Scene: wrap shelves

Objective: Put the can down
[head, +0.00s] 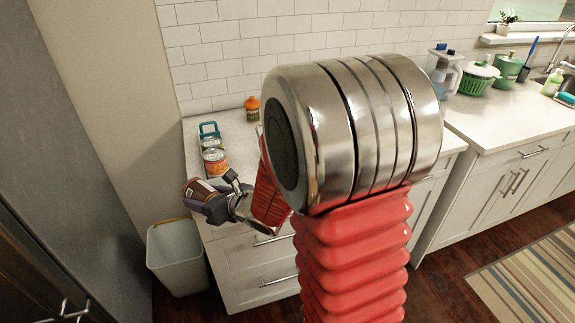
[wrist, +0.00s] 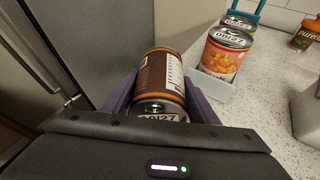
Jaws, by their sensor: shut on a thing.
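My gripper (wrist: 160,90) is shut on a can (wrist: 161,82) with a brown and orange label, held between its two purple fingers. In the head view the held can (head: 197,191) lies tilted in my gripper (head: 208,197), beside the counter's left end and above the bin's level. On the counter, a light tray with a teal handle (head: 209,129) holds cans. The nearer can (head: 215,163) has an orange label and also shows in the wrist view (wrist: 225,54). Another can (wrist: 239,21) stands behind it, partly hidden.
A white bin (head: 178,262) stands on the floor left of the counter. A tall grey fridge (wrist: 85,45) is at the left. An orange jar (head: 252,107) stands farther back on the counter (head: 232,124).

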